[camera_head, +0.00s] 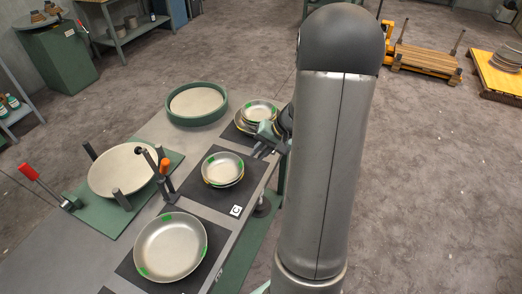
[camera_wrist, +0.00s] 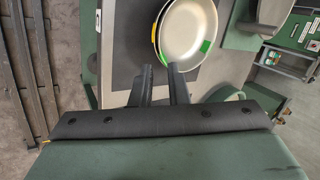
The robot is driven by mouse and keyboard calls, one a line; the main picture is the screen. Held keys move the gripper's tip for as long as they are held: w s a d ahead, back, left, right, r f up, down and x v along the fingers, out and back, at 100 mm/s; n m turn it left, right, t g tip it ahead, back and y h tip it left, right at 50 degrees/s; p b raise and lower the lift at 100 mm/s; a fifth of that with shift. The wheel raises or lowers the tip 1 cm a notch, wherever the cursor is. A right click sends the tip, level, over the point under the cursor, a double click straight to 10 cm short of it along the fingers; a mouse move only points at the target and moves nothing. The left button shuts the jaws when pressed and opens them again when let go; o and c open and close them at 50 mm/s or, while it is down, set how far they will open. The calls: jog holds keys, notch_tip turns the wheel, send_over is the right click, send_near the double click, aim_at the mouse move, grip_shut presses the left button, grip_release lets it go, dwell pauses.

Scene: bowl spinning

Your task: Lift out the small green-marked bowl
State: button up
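Three dark mats hold shallow metal bowls with green rim marks. A small green-marked bowl (camera_head: 222,167) tops the middle stack, with a yellow-edged one beneath. Another green-marked bowl (camera_head: 259,109) tops the far stack, and a large one (camera_head: 170,248) sits on the near mat. My gripper (camera_head: 260,151) is beside the table's right edge, between the middle and far stacks. In the wrist view, my gripper (camera_wrist: 160,75) is open, with a gap between its fingers. Its fingertips are near the rim of a stacked bowl (camera_wrist: 188,30); I cannot tell whether they touch.
A pale bowl (camera_head: 120,170) sits among dark posts on a green plate (camera_head: 95,214) at left. A green-rimmed round tray (camera_head: 197,118) stands at the back. A post with an orange top (camera_head: 165,166) rises left of the middle stack.

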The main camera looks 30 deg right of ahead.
aim_at(239, 172)
jog(key=b+x, duration=0.3)
jog(key=x, duration=0.3)
jog(key=shift+s+d+b, duration=0.1)
jog(key=shift+b, duration=0.25)
jog(key=shift+w+a+f+b, duration=0.2)
jog(key=shift+a+f+b, duration=0.1)
jog(key=shift+f+b, duration=0.25)
jog(key=shift+w+a+r, duration=0.1)
jog(key=shift+b, duration=0.35)
jog(key=shift+b+x, duration=1)
jog(key=shift+c, duration=0.3)
grip_shut()
jog(key=shift+o, duration=0.3)
grip_release()
